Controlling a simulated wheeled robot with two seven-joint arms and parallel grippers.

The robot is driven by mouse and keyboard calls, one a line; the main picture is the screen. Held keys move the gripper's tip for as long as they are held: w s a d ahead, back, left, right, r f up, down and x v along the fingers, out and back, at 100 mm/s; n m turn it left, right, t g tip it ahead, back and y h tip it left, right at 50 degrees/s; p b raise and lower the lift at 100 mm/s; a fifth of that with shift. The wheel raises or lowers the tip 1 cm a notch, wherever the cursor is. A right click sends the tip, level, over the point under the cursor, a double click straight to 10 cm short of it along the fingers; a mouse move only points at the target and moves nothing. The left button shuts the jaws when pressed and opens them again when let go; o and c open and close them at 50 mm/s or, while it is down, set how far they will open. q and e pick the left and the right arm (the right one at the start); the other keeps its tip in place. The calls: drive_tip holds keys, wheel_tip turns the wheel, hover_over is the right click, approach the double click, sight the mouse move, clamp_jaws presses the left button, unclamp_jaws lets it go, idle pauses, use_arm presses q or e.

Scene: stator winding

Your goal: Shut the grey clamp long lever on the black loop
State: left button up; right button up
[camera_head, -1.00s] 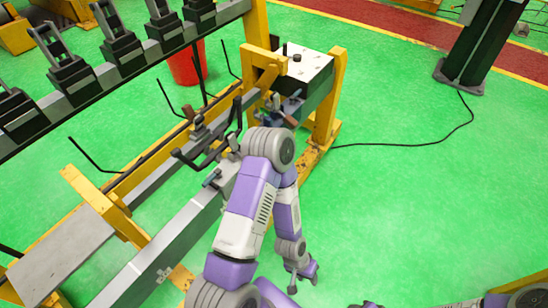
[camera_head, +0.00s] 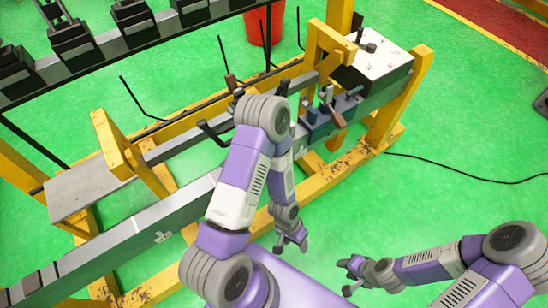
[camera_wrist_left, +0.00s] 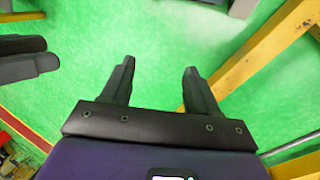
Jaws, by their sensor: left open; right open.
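The black loop (camera_head: 216,134) is a dark bent bar over the long beam, partly hidden behind my left arm. A group of clamp parts (camera_head: 322,112), blue-grey with a brown handle, stands on the beam right of my arm. I cannot tell which piece is the grey clamp long lever or how it is set. My left gripper (camera_head: 291,244) hangs over the green floor in front of the beam, apart from loop and clamps. It is open and empty in the left wrist view (camera_wrist_left: 159,78). My right gripper (camera_head: 349,275) is open at the lower right, clear of the beam.
A yellow frame (camera_head: 409,98) carries the long grey beam (camera_head: 140,240). A white-topped block (camera_head: 378,63) stands at its far end. A red bucket (camera_head: 264,24) is behind. Thin black rods (camera_head: 138,97) stick up along the frame. The floor at right is clear, with a black cable.

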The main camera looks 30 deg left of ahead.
use_arm(q)
drive_tip(key=s+a+f+m+g+y+b, duration=0.35)
drive_tip(key=a+m+y+b, duration=0.2)
drive_tip(key=m, duration=0.45)
drive_tip(key=w+a+r+m+t+y+b, duration=0.1)
drive_tip(key=w+a+m+y+b, duration=0.2)
drive_tip(key=w+a+m+y, duration=0.25)
drive_tip(key=w+d+r+m+t+y+b, duration=0.1)
drive_tip(key=w+r+m+t+y+b, duration=0.35)
drive_tip(key=r, duration=0.45)
drive_tip(key=w+d+r+m+t+y+b, duration=0.1)
drive_tip(key=w+r+m+t+y, duration=0.3)
drive_tip(key=w+r, duration=0.45)
drive_tip(key=shift+n+t+y, duration=0.3)
drive_tip(key=shift+n+y, duration=0.1)
drive_tip(key=shift+y, duration=0.25)
drive_tip(key=b+x, duration=0.1)
drive_tip(key=x, duration=0.6)
drive_tip(key=shift+s+b, duration=0.15)
drive_tip(key=shift+b, duration=0.15)
clamp_jaws()
